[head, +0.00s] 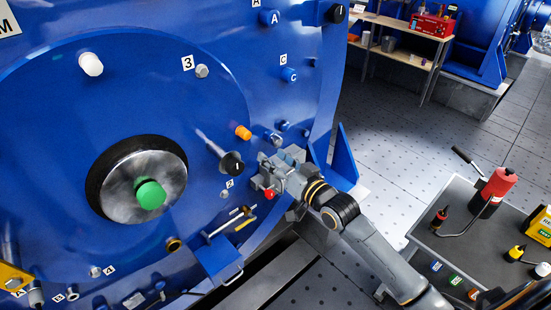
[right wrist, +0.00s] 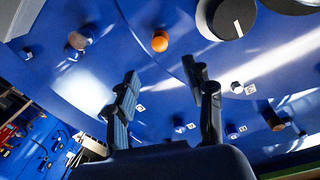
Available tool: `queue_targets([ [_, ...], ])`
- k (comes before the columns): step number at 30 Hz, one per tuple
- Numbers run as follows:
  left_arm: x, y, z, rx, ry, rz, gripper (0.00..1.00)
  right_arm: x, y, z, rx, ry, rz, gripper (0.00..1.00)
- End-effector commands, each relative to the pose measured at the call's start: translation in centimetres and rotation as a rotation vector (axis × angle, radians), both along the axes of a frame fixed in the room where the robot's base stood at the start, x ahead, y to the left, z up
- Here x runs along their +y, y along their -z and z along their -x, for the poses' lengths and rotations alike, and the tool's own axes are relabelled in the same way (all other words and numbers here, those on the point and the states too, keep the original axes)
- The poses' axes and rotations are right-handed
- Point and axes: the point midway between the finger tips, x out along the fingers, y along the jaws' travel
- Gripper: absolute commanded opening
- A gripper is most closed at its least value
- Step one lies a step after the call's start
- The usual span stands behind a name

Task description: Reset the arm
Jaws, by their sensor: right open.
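My right arm (head: 375,245) reaches in from the lower right of the head view towards the big blue motor face (head: 150,80). Its right gripper (head: 284,160) is close in front of the face's right side, beside a black knob (head: 232,163). In the right wrist view the two fingers (right wrist: 167,88) stand apart with nothing between them, and the blue face lies behind. From these views I cannot tell whether a finger touches the face. My left gripper is not in view.
The motor face carries a green knob (head: 150,194), an orange knob (head: 243,132), a white knob (head: 91,64) and a small blue tray (head: 218,262). A grey cart (head: 450,243) with bottles stands at the right. Shelving (head: 405,27) is behind. The floor (head: 400,130) between is clear.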

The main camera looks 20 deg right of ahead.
Motion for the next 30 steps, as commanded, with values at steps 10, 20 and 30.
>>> queue_targets([
  [10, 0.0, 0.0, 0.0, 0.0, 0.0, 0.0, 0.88, 0.0, 0.2, 0.0, 0.002, 0.001, 0.001, 0.52],
  [20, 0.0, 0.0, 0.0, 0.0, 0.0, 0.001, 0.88, -2.8, 15.5, 1.5, 0.25, 0.09, 0.114, 0.52],
  [30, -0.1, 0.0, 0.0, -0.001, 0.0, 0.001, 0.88, -4.7, 38.4, 13.7, 0.67, 0.115, 0.329, 0.52],
])
